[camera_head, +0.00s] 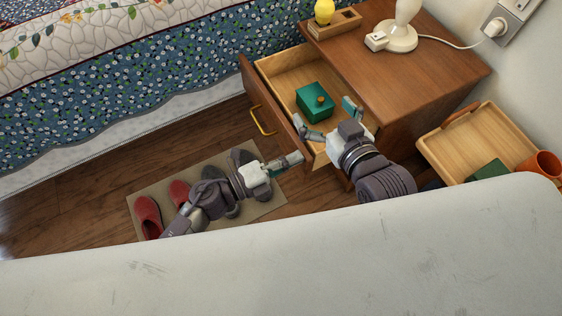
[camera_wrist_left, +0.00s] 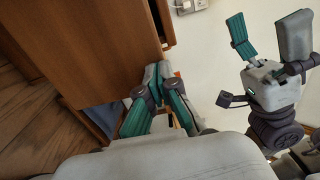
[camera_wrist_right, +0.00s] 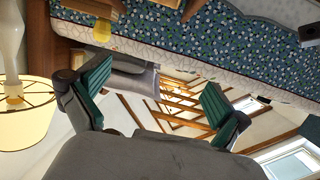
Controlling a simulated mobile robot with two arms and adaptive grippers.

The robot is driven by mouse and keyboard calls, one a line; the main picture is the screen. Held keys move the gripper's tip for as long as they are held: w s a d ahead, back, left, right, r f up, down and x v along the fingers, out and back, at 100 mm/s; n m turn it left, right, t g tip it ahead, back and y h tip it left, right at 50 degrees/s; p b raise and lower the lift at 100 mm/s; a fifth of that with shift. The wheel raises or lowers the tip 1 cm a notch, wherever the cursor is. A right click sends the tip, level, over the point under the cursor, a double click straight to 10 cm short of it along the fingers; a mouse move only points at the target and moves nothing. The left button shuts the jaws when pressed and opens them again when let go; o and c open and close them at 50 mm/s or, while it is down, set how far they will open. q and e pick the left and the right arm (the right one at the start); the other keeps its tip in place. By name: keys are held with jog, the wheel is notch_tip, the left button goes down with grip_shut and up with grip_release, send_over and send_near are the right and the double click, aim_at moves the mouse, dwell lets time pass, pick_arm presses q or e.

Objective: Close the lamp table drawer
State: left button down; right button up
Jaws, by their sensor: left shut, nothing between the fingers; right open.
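The wooden lamp table (camera_head: 420,70) stands against the wall with its drawer (camera_head: 283,68) pulled out toward the bed. The drawer front has a brass handle (camera_head: 262,120).
A white lamp base (camera_head: 398,37) and a small wooden holder with a yellow object (camera_head: 333,25) stand on the table. A wooden tray (camera_head: 465,145) is at right. Slippers (camera_head: 148,216) lie on a mat (camera_head: 265,208). The bed (camera_head: 130,80) borders the left.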

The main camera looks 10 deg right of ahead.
pick_arm(q)
jog(key=x, duration=0.9)
jog(key=b+x, duration=0.2)
jog(key=x, duration=0.6)
jog(key=shift+d+f, duration=0.1)
jog(key=shift+d, duration=0.05)
jog(key=shift+w+d, duration=0.15)
jog(key=shift+d, duration=0.25)
pick_arm(e)
notch_tip(320, 180, up, 10)
jog(key=a+t+y, duration=0.1)
jog(key=t+y, duration=0.1)
jog(key=t, duration=0.4)
jog(key=shift+w+a+f, duration=0.2)
jog(key=shift+f, duration=0.05)
pick_arm(q)
jog(key=shift+a, duration=0.15)
